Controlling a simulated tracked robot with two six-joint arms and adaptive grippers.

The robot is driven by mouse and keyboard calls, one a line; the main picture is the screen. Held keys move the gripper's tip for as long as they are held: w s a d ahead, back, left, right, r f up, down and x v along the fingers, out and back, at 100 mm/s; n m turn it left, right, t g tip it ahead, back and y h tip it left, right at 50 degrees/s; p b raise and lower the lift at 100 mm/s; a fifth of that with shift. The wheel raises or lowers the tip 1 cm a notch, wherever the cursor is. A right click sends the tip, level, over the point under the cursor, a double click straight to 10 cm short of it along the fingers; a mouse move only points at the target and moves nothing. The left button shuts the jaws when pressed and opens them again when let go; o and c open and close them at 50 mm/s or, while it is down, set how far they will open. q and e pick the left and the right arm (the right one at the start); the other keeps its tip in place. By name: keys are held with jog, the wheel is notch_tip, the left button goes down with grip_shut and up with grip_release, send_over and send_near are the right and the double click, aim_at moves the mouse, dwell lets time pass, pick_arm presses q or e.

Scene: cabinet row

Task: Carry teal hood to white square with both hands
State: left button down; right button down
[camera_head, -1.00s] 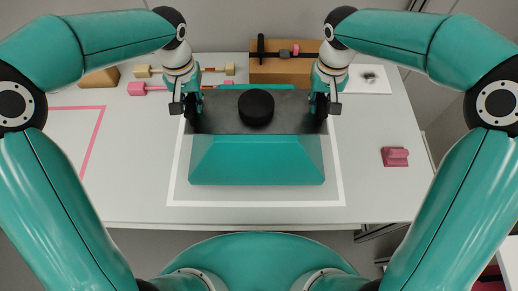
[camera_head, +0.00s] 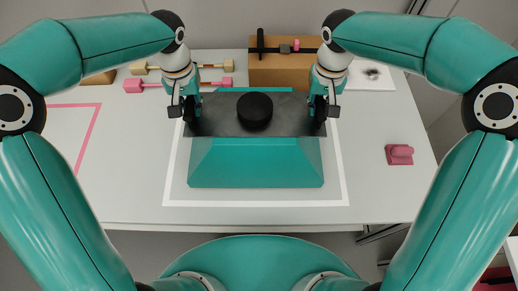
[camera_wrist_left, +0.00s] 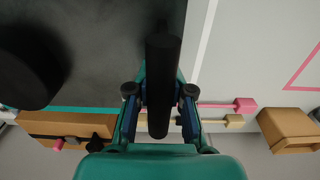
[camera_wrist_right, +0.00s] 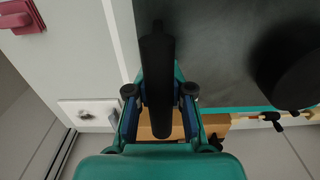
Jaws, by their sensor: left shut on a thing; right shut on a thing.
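The teal hood (camera_head: 256,163) has sloped teal sides, a dark grey top and a round black knob (camera_head: 254,111). In the head view it appears within the white square (camera_head: 340,170), whose outline shows on its left, right and near sides. Whether the hood touches the table is hard to tell. My left gripper (camera_head: 190,108) is shut on a black bar handle (camera_wrist_left: 162,85) at the hood's left side. My right gripper (camera_head: 319,108) is shut on the matching black bar handle (camera_wrist_right: 157,85) at its right side. The fingertips are partly hidden behind the handles.
A tan box (camera_head: 285,72) with a black bar stands behind the hood. Pink (camera_head: 146,86) and tan dumbbell-like pieces lie at the back left. A pink block (camera_head: 399,154) sits on the right, and a pink outline (camera_head: 88,140) marks the left. The table's near strip is clear.

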pick_arm(q)
jog(key=shift+f+b, duration=0.5)
jog(key=shift+f, duration=0.2)
pick_arm(e)
jog(key=shift+f, duration=0.7)
pick_arm(q)
jog(key=c, duration=1)
grip_release()
jog(key=shift+c, duration=0.2)
pick_arm(e)
jog(key=c, duration=1)
grip_release()
jog(key=shift+c, duration=0.2)
pick_arm(q)
jog(key=shift+r, duration=0.15)
notch_tip(320, 180, up, 10)
jog(key=shift+r, duration=0.75)
pick_arm(e)
jog(key=shift+r, duration=0.2)
notch_tip(320, 180, up, 12)
jog(key=shift+f, duration=0.2)
pick_arm(q)
jog(key=shift+r, duration=0.1)
